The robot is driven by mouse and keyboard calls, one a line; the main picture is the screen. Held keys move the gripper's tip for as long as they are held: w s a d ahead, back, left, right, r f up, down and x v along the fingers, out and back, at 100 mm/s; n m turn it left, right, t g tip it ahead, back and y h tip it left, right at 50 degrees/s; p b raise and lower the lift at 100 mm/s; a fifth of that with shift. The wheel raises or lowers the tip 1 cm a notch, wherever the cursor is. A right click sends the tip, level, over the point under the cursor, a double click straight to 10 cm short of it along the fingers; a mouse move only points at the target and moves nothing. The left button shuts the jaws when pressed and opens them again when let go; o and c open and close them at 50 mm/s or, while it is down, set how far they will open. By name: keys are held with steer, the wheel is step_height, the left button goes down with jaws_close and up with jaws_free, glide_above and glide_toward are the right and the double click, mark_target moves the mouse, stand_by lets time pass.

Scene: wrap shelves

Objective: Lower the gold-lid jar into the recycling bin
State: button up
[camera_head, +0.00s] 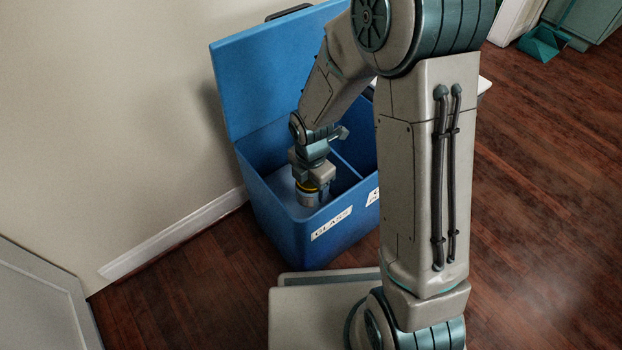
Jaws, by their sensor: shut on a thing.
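The recycling bin (276,216) is a blue box with its lid (243,85) raised at the back. A divider splits its inside, and the left compartment has a front label reading GLASS (331,224). My gripper (311,186) points down into the GLASS compartment and is shut on the gold-lid jar (308,199). A band of the gold lid shows just under the fingers, with the pale jar body below it. The jar looks upright, inside the opening near the front wall. I cannot tell whether it touches the compartment floor.
My arm hides much of the bin's right compartment, whose label (373,197) is only partly visible. A wall with a white baseboard (175,235) runs behind and left of the bin. A teal dustpan-like item (543,42) stands at the far upper right. The wooden floor (540,200) on the right is clear.

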mark_target(311, 202)
steer(key=shift+f, duration=2.8)
steer(key=shift+f, duration=1.55)
steer(key=o, duration=1.1)
steer(key=shift+o, duration=0.2)
step_height(311, 202, up, 14)
steer(key=p, duration=0.7)
steer(key=shift+f, duration=0.1)
